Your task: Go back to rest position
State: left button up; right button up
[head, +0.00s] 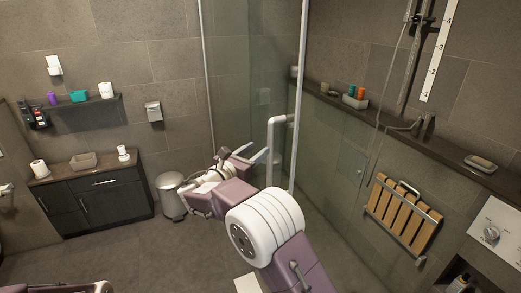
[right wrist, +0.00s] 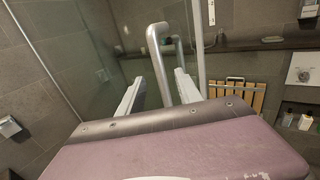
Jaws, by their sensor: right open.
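My right gripper (head: 257,151) reaches out in front of the glass shower door (head: 232,90), with its two fingers apart. In the right wrist view, the open fingers (right wrist: 158,92) stand on either side of the grey tubular door handle (right wrist: 156,50). The handle also shows in the head view (head: 283,119), close by the fingertips. I cannot tell whether the fingers touch it. Nothing is gripped. Only a piece of my left arm (head: 85,288) shows at the bottom edge of the head view; its gripper is out of sight.
A dark cabinet (head: 97,197) and a metal bin (head: 172,196) stand at the left. A shelf (head: 75,104) holds small items above. A slatted wooden seat (head: 402,213) hangs on the right wall under a long ledge (head: 440,147). The floor (head: 110,262) at left front is clear.

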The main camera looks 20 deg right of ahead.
jog(key=s+d+r+m+g+h, duration=0.1)
jog(key=s+d+r+m+g, duration=0.2)
jog(key=d, duration=0.6)
jog(key=s+d+f+m+g+y, duration=0.2)
jog(key=s+f+m+g+y, duration=0.1)
jog(key=s+f, duration=0.45)
jog(key=s+d+f+m+g+y, duration=0.3)
jog(key=s+f, duration=0.4)
jog(key=s, duration=0.2)
jog(key=s+a+f+m+y, duration=0.9)
jog(key=s+a+f+m, duration=0.3)
jog(key=a+f+m, duration=0.2)
jog(key=a+m, duration=0.2)
jog(key=m, duration=0.1)
jog(key=shift+s+f+g, duration=0.2)
jog(key=shift+s+g, duration=0.05)
jog(key=shift+g, duration=0.15)
